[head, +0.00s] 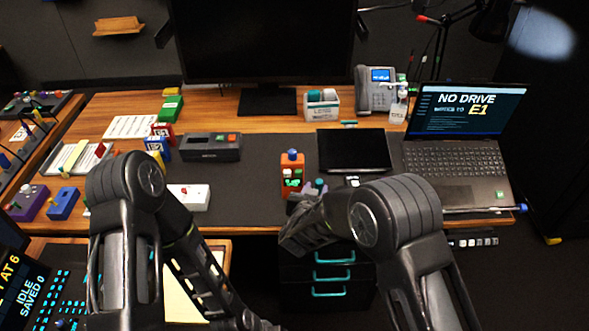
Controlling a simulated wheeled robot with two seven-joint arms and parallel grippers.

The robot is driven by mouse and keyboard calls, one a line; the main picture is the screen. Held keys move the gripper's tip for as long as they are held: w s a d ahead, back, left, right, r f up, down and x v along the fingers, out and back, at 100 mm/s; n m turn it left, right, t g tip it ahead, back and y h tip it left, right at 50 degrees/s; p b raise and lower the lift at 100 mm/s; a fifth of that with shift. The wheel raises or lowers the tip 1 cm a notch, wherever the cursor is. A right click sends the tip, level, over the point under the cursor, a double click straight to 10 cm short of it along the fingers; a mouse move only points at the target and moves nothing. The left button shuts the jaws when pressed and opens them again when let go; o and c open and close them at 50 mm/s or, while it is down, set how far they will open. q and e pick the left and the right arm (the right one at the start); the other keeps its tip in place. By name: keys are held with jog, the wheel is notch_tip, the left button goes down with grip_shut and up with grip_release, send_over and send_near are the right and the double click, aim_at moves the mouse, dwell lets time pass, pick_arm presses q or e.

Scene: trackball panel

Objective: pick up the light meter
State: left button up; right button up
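An orange handheld device (292,174) with a blue top and a small lit green display stands upright near the front edge of the dark desk mat. It looks like the light meter, though I cannot read a label. My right gripper (303,198) is just in front of it and slightly to its right, partly hidden by my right arm. I cannot tell whether its fingers are open or touching the device. My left arm reaches down to the bottom of the view, and its gripper does not show.
A black tablet (355,150) lies right of the orange device, with a laptop (455,160) beyond. A dark grey box with buttons (211,147) and a white box (190,197) are to the left. Bare mat (250,190) lies between the white box and the orange device.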

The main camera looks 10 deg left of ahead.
aim_at(318, 185)
jog(key=shift+s+r, duration=0.1)
jog(key=shift+x, duration=1.4)
jog(key=shift+w+d+p, duration=0.1)
jog(key=shift+w+p, duration=0.3)
jog(key=p+x, duration=0.1)
jog(key=x, duration=0.3)
jog(key=shift+w, duration=0.15)
jog(key=shift+c, duration=0.4)
grip_shut()
